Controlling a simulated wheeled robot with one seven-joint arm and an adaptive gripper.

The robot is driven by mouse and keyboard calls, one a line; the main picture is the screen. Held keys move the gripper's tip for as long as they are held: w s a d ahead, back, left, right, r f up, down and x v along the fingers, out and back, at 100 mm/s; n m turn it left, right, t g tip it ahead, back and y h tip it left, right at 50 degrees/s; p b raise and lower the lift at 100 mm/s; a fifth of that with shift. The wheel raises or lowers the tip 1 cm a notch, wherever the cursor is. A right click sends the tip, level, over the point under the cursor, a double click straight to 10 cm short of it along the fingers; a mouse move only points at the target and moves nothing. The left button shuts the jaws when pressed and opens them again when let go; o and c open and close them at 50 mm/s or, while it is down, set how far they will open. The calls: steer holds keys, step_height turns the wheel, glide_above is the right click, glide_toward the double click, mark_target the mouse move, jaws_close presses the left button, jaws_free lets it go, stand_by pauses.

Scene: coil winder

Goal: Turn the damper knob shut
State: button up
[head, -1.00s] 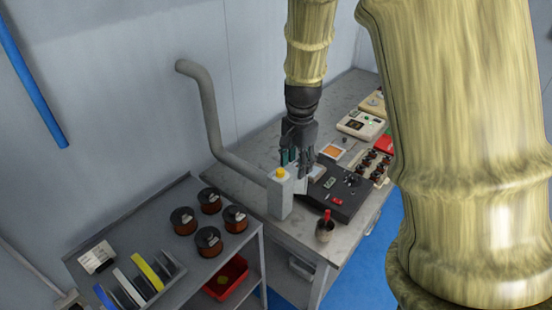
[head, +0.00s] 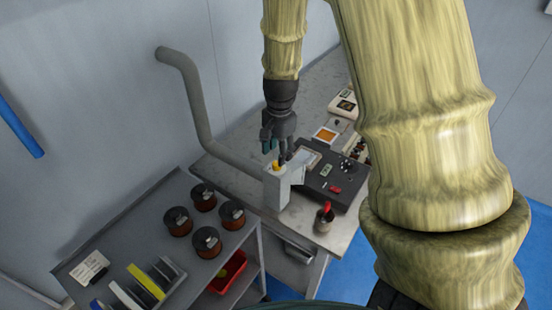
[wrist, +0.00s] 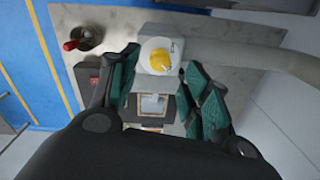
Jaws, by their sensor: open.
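The damper knob is yellow (head: 279,167) and sits on top of a light grey box (head: 276,191) joined to a grey duct pipe (head: 196,95). In the wrist view the yellow knob (wrist: 161,55) stands out from a round white dial, ahead of the fingers. My gripper (head: 275,148) is open just above and behind the box in the head view. In the wrist view its two green-padded fingers (wrist: 160,80) are spread to either side, with the knob roughly between and beyond their tips. I see no contact with the knob.
A dark machine panel (head: 335,178) with switches stands right of the box. A cup with a red-handled tool (head: 325,217) is at the bench's front edge. Several copper wire spools (head: 205,240) sit on the shelf at left.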

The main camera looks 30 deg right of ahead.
steer(key=shift+a+f+p, duration=0.1)
steer(key=shift+f+p, duration=0.55)
steer(key=shift+f, duration=1.7)
steer(key=shift+c, duration=0.4)
steer(key=c, duration=1)
